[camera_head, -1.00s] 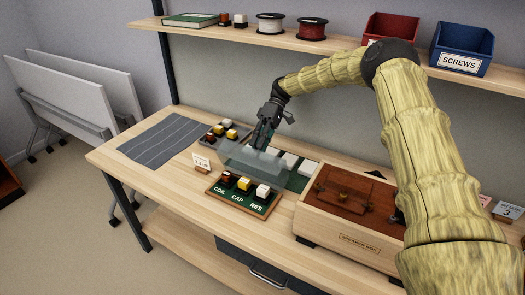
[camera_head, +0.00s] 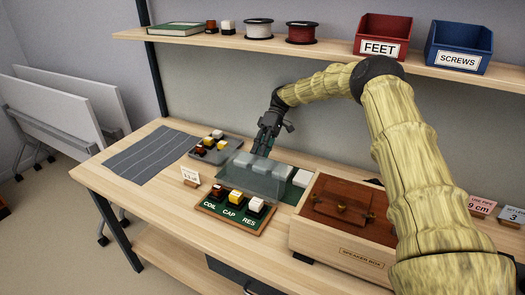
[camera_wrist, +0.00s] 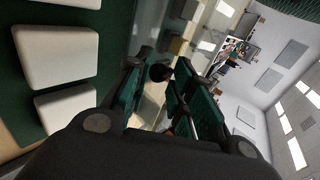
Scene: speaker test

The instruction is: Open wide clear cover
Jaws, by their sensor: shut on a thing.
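The wide clear cover (camera_head: 252,183) is a greyish see-through panel in the middle of the bench in the head view. It looks tilted, with white blocks (camera_head: 260,164) on a green base showing past and through it. My gripper (camera_head: 262,152) is at the cover's back upper side, pointing down. In the wrist view my gripper (camera_wrist: 160,92) has its green-padded fingers closed about a small round dark knob (camera_wrist: 160,73), apparently the cover's. White blocks (camera_wrist: 57,55) on green lie beside the fingers there. Where the knob joins the cover is hidden.
A grey parts tray (camera_head: 225,156) and a striped mat (camera_head: 150,154) lie left. The shelf (camera_head: 330,54) with bins is above.

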